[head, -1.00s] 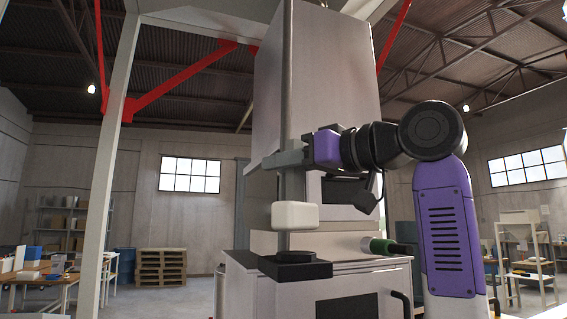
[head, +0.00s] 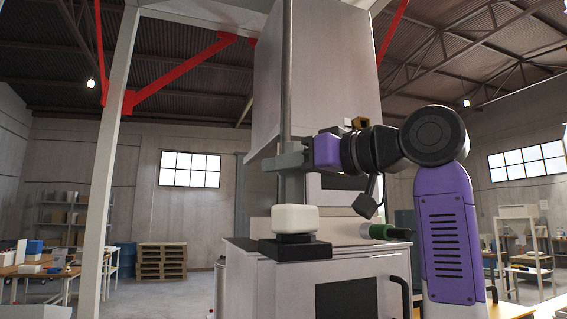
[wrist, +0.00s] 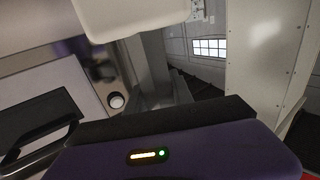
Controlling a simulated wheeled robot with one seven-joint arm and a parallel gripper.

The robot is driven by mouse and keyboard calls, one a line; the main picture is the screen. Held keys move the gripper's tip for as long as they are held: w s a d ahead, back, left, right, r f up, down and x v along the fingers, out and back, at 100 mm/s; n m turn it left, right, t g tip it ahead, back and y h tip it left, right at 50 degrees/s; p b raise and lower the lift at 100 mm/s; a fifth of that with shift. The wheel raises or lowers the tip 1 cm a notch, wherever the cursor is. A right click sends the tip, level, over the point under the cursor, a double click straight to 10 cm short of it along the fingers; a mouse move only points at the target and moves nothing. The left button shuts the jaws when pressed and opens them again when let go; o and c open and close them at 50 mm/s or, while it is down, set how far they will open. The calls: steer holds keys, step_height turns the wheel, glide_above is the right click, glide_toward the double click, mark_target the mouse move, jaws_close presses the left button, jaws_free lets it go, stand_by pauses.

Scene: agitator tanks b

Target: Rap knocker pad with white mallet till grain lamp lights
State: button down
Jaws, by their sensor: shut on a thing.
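My gripper (head: 288,160) is shut on the upright grey handle of the white mallet (head: 295,218). The mallet's white block head hangs below the gripper, directly over the black knocker pad (head: 290,252). The head appears to meet the pad's round raised top, though I cannot tell contact from a very small gap. In the wrist view the mallet head (wrist: 130,15) shows at the top edge, and the pad is not identifiable. A round white fitting (wrist: 116,101) shows on the metal panel there. I cannot tell whether it is the grain lamp or whether it is lit.
The pad sits on a grey metal cabinet (head: 270,290) in front of a tall pale housing (head: 325,80). A white post (head: 100,190) with red braces stands left. Pallets (head: 162,262) are far behind.

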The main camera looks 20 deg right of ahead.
step_height(320, 180, up, 5)
steer(key=p, duration=0.4)
steer(key=shift+r, duration=0.1)
stand_by(0.5)
